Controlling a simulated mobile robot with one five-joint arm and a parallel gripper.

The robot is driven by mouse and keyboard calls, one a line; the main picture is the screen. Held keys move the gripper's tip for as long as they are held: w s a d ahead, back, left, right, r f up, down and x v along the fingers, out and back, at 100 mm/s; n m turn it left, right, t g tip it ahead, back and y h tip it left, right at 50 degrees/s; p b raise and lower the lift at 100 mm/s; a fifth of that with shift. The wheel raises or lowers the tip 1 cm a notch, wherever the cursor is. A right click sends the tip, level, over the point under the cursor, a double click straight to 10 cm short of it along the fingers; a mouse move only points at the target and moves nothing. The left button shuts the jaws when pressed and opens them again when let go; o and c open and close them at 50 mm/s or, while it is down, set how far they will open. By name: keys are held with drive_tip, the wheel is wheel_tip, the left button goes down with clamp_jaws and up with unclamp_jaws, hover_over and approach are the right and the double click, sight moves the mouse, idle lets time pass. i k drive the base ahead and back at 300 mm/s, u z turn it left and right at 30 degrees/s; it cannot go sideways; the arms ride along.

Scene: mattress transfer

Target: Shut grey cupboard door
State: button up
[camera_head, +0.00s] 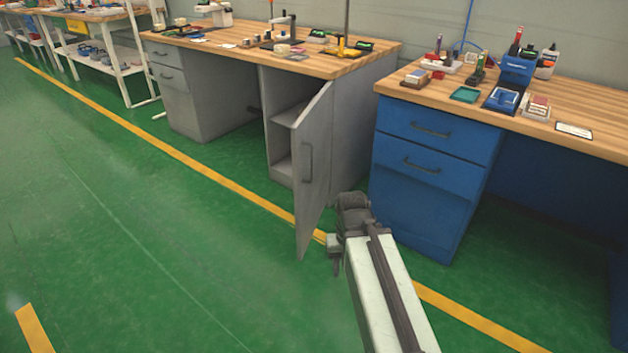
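The grey cupboard door (315,175) stands wide open, swung out from the grey desk cupboard (349,115) into the aisle. Its dark handle (307,163) faces left. Inside the cupboard a shelf (288,116) shows, and the space looks empty. My gripper (335,262) is at the end of my white arm, just right of the door's lower outer edge and low over the floor. A small gap seems to show between it and the door; whether they touch is unclear. Its fingers are small and dark, and their opening cannot be made out.
A blue drawer cabinet (424,175) under a wooden bench stands close to the right of the door. Tools and boxes lie on both worktops, including a blue holder (516,67). The green floor (150,230) to the left is clear, with a yellow line (190,164) along the desks.

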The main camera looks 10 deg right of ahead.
sight(311, 137)
drive_tip(key=u, duration=0.1)
drive_tip(key=i, duration=1)
drive_tip(key=z, duration=0.1)
